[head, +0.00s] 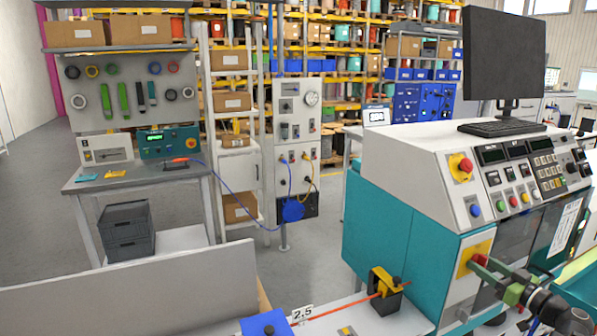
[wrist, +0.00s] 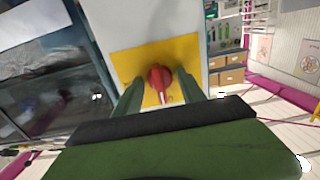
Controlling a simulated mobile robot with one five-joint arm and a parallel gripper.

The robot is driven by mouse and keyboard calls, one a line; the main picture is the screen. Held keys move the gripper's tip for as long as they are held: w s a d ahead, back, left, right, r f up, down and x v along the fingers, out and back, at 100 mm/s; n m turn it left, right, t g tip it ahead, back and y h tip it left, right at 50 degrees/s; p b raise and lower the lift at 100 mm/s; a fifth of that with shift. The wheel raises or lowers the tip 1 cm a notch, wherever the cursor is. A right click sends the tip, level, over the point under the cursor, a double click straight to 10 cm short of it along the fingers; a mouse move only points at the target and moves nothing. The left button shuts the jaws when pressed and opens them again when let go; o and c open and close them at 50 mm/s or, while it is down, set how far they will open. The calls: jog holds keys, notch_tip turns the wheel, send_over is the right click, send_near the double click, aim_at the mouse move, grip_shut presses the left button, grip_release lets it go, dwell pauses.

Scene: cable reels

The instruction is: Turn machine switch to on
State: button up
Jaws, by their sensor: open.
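The machine switch is a red rotary knob (head: 478,260) on a yellow plate (head: 463,267), on the end face of the teal and white machine (head: 400,215). In the wrist view the red knob (wrist: 160,76) sits near the middle of the yellow plate (wrist: 128,62), its narrow handle pointing toward the bottom of the picture. My gripper (head: 484,265) is at the knob. In the wrist view its green fingers (wrist: 160,80) are open, one on each side of the knob. A gap shows on both sides; whether the fingertips touch the plate I cannot tell.
A red emergency button (head: 465,165) on a yellow square sits above, on the sloped control panel. A black and yellow cable guide (head: 385,291) with an orange cable stands just left of the machine. A monitor (head: 504,55) stands on top.

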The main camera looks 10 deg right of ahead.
jog(key=c, duration=0.8)
jog(key=m, duration=0.6)
jog(key=shift+m, duration=0.3)
jog(key=m, duration=0.9)
jog(key=shift+m, duration=0.4)
jog(key=o, duration=0.6)
jog(key=shift+m, duration=0.4)
jog(key=o, duration=0.4)
jog(key=shift+c, duration=0.2)
jog(key=shift+s, duration=0.15)
